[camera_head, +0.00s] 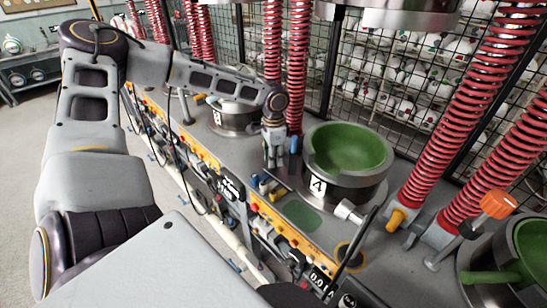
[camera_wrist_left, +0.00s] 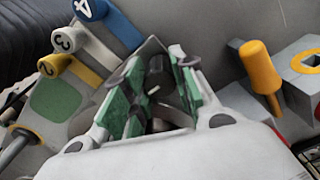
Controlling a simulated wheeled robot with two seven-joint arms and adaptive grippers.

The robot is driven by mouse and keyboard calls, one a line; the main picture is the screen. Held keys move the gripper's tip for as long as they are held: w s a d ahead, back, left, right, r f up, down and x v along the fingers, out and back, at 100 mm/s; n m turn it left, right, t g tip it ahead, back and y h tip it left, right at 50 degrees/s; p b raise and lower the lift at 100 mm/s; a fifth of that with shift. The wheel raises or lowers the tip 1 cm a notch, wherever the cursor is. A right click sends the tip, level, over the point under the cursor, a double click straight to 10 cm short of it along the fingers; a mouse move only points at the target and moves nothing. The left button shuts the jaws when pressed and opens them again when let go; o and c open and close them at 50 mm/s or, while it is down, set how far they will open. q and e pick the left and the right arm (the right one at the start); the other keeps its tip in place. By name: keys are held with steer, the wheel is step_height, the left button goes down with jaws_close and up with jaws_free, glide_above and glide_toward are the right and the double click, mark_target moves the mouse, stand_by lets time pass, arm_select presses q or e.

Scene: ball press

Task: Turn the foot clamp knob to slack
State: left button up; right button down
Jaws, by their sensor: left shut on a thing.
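My left gripper (camera_head: 275,163) reaches down beside the foot of a red spring column, left of the green bowl press marked with a 4-like label. In the left wrist view its green-padded fingers (camera_wrist_left: 155,100) are closed around a dark grey part (camera_wrist_left: 162,88), mostly hidden between them. It may be the foot clamp knob, but its shape and angle cannot be made out. In the left wrist view a yellow handle (camera_wrist_left: 260,66) stands in a grey block to the right of the fingers. My right gripper is not seen.
Blue (camera_wrist_left: 108,24), white (camera_wrist_left: 82,46) and yellow (camera_wrist_left: 72,72) numbered levers lie left of the fingers. The green bowl (camera_head: 348,148) stands close on the right. An orange knob (camera_head: 497,204) and another spring column (camera_head: 478,108) are further right. Wire mesh closes the back.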

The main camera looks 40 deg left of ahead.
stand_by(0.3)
arm_select(q)
steer(key=o, duration=1)
steer(key=shift+w, duration=0.1)
steer(key=shift+o, duration=0.2)
step_height(320, 180, up, 12)
stand_by(0.8)
